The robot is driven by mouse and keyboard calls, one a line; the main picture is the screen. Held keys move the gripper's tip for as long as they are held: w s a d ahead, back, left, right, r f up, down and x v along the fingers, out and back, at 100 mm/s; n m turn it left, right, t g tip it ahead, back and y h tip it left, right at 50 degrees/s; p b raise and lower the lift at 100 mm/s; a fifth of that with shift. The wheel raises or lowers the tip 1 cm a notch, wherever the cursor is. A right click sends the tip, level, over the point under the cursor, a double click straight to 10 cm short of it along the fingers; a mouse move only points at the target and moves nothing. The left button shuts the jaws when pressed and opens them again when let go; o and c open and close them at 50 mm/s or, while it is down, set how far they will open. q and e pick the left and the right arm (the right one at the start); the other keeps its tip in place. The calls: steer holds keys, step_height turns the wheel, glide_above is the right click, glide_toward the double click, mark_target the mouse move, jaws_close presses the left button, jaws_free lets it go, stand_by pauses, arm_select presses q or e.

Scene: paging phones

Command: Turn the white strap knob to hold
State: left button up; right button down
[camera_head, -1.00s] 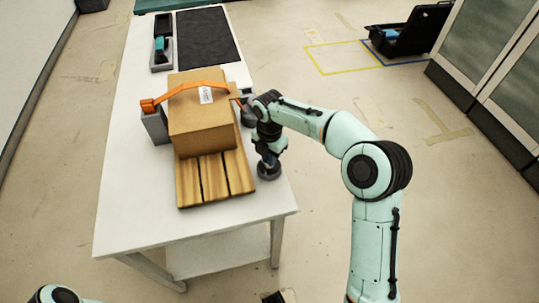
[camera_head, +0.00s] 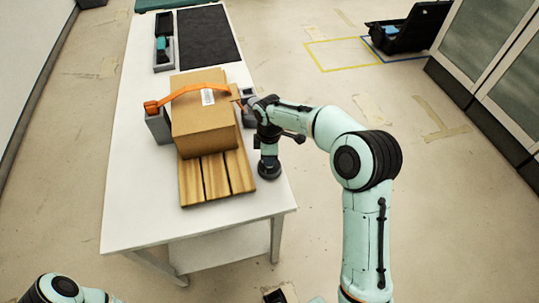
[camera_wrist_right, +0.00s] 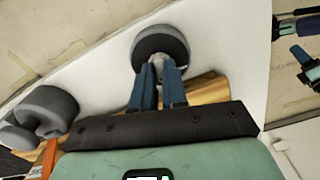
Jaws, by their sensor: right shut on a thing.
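The knob stands on a round dark grey base (camera_head: 269,170) near the front right edge of the white table. In the right wrist view its round dark base (camera_wrist_right: 160,40) is at the top, with a small pale knob part (camera_wrist_right: 157,60) at its middle. My right gripper (camera_head: 268,156) points down over it. In the wrist view its two blue fingers (camera_wrist_right: 158,76) are close together on the pale part, which they partly hide. The knob's pointer and any hold marking cannot be made out. My left gripper is out of view.
A cardboard box (camera_head: 203,128) sits on a wooden pallet (camera_head: 216,182) left of the knob, with an orange strap (camera_head: 190,90) across it. Grey strap holders stand at its left (camera_head: 158,126) and right. The table (camera_head: 140,215) is bare in front.

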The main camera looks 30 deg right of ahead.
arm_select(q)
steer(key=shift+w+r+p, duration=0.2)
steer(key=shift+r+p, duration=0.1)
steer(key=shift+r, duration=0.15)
arm_select(e)
steer(key=m, duration=0.5)
steer(key=shift+a+m, duration=0.1)
steer(key=shift+m, duration=0.3)
steer(key=c, duration=1.2)
jaws_free()
steer(key=shift+o, duration=0.2)
steer(key=shift+r, duration=0.1)
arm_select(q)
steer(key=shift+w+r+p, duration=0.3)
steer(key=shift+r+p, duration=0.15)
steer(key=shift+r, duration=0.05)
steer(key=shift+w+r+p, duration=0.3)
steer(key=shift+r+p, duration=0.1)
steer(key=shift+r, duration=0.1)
arm_select(e)
step_height(320, 180, up, 13)
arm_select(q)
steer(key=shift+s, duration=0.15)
